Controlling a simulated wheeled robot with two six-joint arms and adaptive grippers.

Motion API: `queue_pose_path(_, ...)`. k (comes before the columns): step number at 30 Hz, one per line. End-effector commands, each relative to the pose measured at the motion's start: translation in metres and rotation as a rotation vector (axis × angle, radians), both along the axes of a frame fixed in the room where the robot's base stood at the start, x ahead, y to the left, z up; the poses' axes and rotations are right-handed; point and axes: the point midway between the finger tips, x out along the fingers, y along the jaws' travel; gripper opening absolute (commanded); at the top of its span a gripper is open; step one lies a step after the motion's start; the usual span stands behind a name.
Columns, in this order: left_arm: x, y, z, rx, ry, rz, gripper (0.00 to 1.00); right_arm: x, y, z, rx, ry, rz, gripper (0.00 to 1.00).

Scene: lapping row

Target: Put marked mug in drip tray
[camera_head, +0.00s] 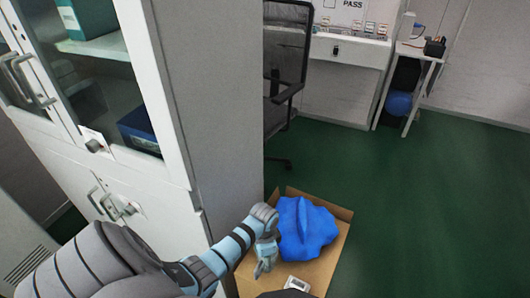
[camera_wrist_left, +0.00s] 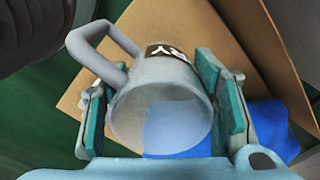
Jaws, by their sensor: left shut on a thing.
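The grey mug (camera_wrist_left: 160,104) has a handle at upper left and a black label with white marks on its side. In the left wrist view its round opening faces the camera. My left gripper (camera_wrist_left: 165,115) is shut on it, with a teal pad on each side. In the head view my left gripper (camera_head: 265,262) hangs over a cardboard box, beside the cabinet's corner; the mug cannot be made out there. No drip tray shows in either view. My right gripper is not in view.
The open cardboard box (camera_head: 334,255) holds a crumpled blue bag (camera_head: 305,228). A tall grey cabinet (camera_head: 215,110) stands close on the left. A black chair (camera_head: 290,70) and white bench (camera_head: 350,52) are behind. Green floor (camera_head: 430,200) is clear on the right.

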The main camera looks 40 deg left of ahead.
Motion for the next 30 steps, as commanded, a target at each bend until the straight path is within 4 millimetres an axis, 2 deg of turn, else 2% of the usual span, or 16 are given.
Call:
queue_pose_path(3, 0.0, 0.0, -0.029, 0.0, 0.001, 0.0, 0.21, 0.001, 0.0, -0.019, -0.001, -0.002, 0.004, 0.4)
queue_pose_path(5, -0.001, 0.0, -0.036, 0.0, 0.002, 0.0, 0.21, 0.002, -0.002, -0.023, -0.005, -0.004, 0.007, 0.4)
queue_pose_path(15, 0.0, 0.0, -0.037, 0.001, 0.001, -0.001, 0.21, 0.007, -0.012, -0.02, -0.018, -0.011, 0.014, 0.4)
queue_pose_path(16, 0.0, 0.0, -0.037, 0.001, 0.001, -0.001, 0.58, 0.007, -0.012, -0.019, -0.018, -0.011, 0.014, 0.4)
queue_pose_path(19, 0.0, 0.0, -0.036, 0.001, 0.001, -0.001, 0.74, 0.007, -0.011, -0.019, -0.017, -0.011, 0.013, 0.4)
queue_pose_path(27, 0.0, 0.0, -0.036, 0.001, 0.001, 0.0, 0.74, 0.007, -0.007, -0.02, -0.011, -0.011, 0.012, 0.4)
queue_pose_path(30, 0.0, 0.0, -0.03, 0.001, 0.001, -0.001, 0.74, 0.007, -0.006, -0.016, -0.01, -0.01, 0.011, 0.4)
